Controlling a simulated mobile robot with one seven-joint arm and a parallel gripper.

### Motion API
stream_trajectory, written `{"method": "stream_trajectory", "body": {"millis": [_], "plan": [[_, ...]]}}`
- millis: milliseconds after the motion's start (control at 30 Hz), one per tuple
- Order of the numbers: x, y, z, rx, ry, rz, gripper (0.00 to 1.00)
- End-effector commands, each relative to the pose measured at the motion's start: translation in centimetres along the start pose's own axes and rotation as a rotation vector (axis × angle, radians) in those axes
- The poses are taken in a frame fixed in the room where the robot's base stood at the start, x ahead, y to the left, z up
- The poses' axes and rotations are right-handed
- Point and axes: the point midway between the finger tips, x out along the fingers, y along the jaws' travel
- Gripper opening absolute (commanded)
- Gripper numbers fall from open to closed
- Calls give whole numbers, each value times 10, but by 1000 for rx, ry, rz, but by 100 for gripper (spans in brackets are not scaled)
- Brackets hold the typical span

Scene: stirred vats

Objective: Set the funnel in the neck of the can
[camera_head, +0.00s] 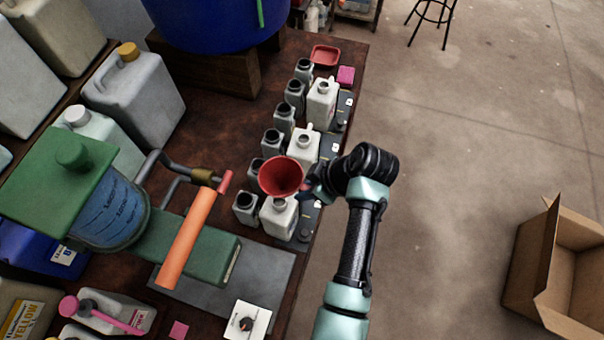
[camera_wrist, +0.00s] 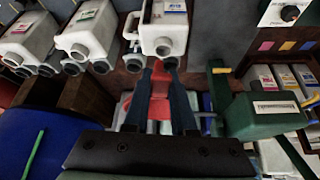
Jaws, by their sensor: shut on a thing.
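The red funnel (camera_head: 282,177) is held wide mouth up in my gripper (camera_head: 310,188), at its right side.
More white cans (camera_head: 303,147) and smaller grey bottles (camera_head: 273,141) stand close beside and behind. A green machine with an orange bar (camera_head: 187,238) is at left. A blue vat (camera_head: 215,22) stands at the back.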

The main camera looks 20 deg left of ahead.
Motion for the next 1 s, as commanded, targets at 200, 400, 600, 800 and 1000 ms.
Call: {"method": "stream_trajectory", "body": {"millis": [200,400,600,800,1000], "plan": [[-12,3,-20,-156,10,-86,0],[-9,2,-20,-170,12,-95,0],[0,3,-14,-167,11,-94,0],[13,3,-7,-167,11,-93,0],[25,3,0,-166,11,-93,0]]}}
